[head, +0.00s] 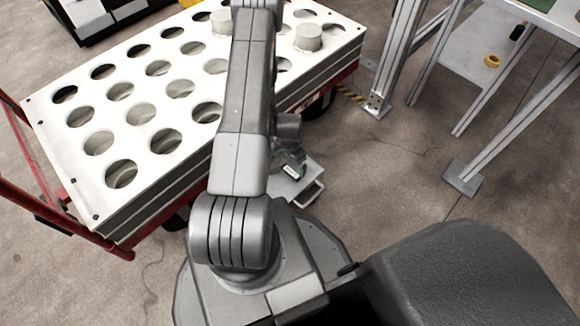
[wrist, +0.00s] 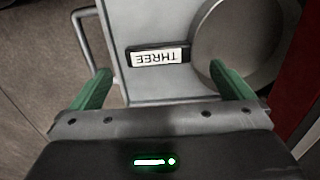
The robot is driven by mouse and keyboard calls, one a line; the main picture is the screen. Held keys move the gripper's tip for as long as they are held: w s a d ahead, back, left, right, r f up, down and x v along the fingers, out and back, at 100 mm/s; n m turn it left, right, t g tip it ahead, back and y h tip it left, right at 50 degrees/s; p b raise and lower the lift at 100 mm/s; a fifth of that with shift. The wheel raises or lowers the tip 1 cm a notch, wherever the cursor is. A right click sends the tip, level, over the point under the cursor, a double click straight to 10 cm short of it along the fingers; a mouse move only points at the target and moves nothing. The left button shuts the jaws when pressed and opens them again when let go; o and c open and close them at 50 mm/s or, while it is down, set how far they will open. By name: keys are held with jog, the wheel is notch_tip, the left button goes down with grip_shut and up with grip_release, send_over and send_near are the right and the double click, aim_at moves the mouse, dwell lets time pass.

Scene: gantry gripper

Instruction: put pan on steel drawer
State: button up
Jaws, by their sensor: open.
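The steel drawer (wrist: 170,85) is a flat light-grey surface with a bar handle at the left and a label reading THREE, upside down in the wrist view. It also shows beside my arm in the head view (head: 311,172). The pan (wrist: 243,45) is a round grey metal disc at the upper right of the wrist view, overlapping the drawer's right part. I cannot tell if it touches the drawer. My gripper (wrist: 160,72) is open, its green fingers apart over the drawer, the right one in front of the pan's lower left edge. In the head view my arm mostly hides the gripper and the pan.
A white cart top (head: 100,133) with rows of round holes on a red frame stands at the left. Several round metal pieces (head: 308,38) sit in its holes. Metal frame legs (head: 398,55) stand at the upper right. The concrete floor at the right is mostly clear.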

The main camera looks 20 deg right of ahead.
notch_tip(320, 180, up, 6)
jog(key=shift+f+p, duration=0.25)
jog(key=shift+p, duration=0.35)
dwell(0.7)
